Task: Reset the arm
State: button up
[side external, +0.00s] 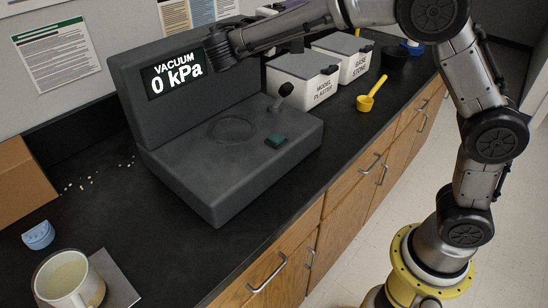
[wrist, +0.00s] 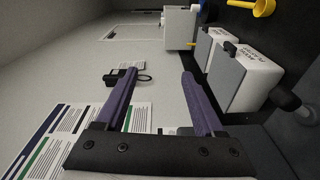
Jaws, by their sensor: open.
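My gripper (wrist: 158,74) shows in the wrist view with its two purple fingers apart and nothing between them. Beyond the fingers are a pale wall and a small dark object with a ring (wrist: 127,77); I cannot tell what it is. In the side view my arm reaches in from the right, over the counter. Its wrist end is high in front of the display of the dark grey vacuum unit (side external: 185,165). The fingers are mostly hidden there by my arm. The display (side external: 178,73) reads "VACUUM 0 kPa".
A green button (side external: 276,141) and a black knob (side external: 286,89) are on the unit. Right of it stand the Model Plaster box (side external: 303,92), the Base Stone box (side external: 356,70) and a yellow scoop (side external: 367,103). A mug (side external: 68,279) is front left. Posters hang behind.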

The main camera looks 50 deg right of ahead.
jog(key=s+d+f+m+y, duration=0.1)
jog(key=s+d+y, duration=0.2)
jog(key=s, duration=0.3)
jog(key=s+d+f+g+y, duration=0.1)
jog(key=s+d+y, duration=0.1)
jog(key=s, duration=0.5)
jog(key=s+d+f+m+y, duration=0.1)
jog(key=s+d+y, duration=0.2)
jog(key=s, duration=0.3)
jog(key=s+a+f+t+y, duration=0.2)
jog(key=s+a+f+y, duration=0.35)
jog(key=s+f, duration=0.2)
jog(key=a+f+n+t+y, duration=0.1)
jog(key=a+f+y, duration=0.3)
jog(key=a, duration=0.4)
jog(key=shift+s+a+f+n+t, duration=0.2)
jog(key=shift+a+n+t, duration=0.1)
jog(key=shift+t, duration=0.4)
